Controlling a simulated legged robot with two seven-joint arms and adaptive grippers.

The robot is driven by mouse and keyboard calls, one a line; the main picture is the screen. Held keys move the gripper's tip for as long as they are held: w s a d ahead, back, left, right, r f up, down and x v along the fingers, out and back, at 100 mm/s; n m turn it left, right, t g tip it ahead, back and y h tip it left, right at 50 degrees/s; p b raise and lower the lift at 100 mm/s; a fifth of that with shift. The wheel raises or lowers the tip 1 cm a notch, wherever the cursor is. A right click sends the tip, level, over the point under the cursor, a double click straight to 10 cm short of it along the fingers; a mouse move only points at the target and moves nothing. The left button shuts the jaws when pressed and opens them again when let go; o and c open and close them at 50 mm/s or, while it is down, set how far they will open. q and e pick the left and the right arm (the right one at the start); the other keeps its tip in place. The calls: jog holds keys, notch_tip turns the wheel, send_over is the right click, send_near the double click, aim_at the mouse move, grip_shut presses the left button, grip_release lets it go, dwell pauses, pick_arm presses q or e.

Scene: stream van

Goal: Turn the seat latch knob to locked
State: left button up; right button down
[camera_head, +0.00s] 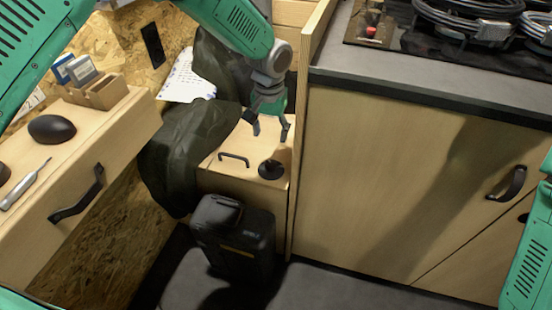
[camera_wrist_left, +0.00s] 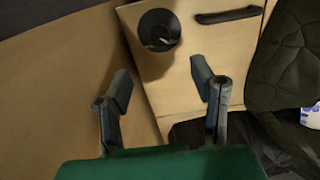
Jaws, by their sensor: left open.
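The seat latch knob (camera_head: 271,169) is a round black knob on the top of the light wooden seat box (camera_head: 218,178), near its right edge. In the left wrist view the knob (camera_wrist_left: 159,30) shows at the top, with a pale mark on its face. My left gripper (camera_head: 271,127) is open and empty, above and just behind the knob, apart from it. In the left wrist view its two fingers (camera_wrist_left: 160,85) are spread, with the knob beyond their tips. A green part (camera_head: 530,245) at the right edge shows no fingers; my right gripper is not seen.
A black handle (camera_head: 234,158) lies left of the knob. A dark jacket (camera_head: 185,150) drapes over the box's left side. A black case (camera_head: 236,238) stands in front. A wooden cabinet wall (camera_head: 385,190) rises close on the right. A drawer unit (camera_head: 95,150) stands left.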

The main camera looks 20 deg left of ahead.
aim_at(271, 163)
pick_arm(q)
notch_tip(271, 163, down, 12)
jog(key=b, duration=0.3)
jog(key=c, duration=1.1)
